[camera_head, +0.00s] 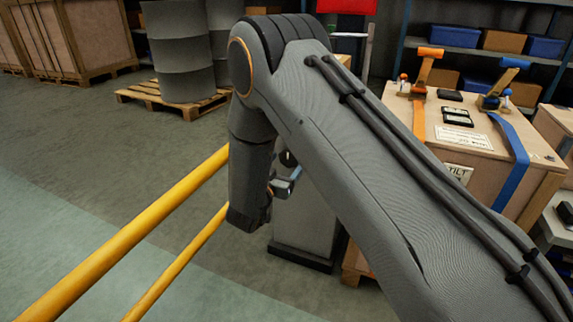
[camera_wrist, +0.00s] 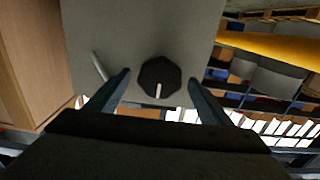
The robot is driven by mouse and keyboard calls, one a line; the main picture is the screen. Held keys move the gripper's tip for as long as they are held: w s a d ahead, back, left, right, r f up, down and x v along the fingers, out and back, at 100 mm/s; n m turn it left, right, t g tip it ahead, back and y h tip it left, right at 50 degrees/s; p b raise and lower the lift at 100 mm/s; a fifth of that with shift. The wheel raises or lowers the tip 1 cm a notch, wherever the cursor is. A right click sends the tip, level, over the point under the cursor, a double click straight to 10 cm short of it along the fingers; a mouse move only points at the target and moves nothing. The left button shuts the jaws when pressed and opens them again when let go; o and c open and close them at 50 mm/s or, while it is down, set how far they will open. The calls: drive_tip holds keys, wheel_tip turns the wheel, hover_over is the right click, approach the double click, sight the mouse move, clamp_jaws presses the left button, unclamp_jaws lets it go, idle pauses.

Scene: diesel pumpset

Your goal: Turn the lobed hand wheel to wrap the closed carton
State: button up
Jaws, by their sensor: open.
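The lobed hand wheel (camera_wrist: 160,72) is a dark knob with a pale mark on it, on a grey panel (camera_wrist: 108,30) in the wrist view. My gripper (camera_wrist: 158,77) is open, with one finger to the left and one to the right of the wheel. There is a gap on both sides, and I cannot tell how deep the fingers reach. In the head view my arm hides most of the grey pedestal (camera_head: 305,225); a small dark round part (camera_head: 287,158) shows near my gripper (camera_head: 285,184). I cannot pick out a closed carton for certain.
A box with orange and blue straps (camera_head: 490,165) stands at the right. Yellow rails (camera_head: 130,232) run at the left. Grey drums (camera_head: 182,60) stand on a pallet (camera_head: 150,96) behind. Shelves (camera_head: 470,58) are at the back right.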

drive_tip(key=c, duration=0.9)
drive_tip(key=shift+d, duration=0.2)
drive_tip(key=shift+c, duration=0.8)
drive_tip(key=shift+a, duration=0.15)
drive_tip(key=shift+m, duration=0.4)
drive_tip(key=m+p, duration=0.3)
drive_tip(key=m, duration=0.2)
drive_tip(key=m+p, duration=0.2)
drive_tip(key=m, duration=0.5)
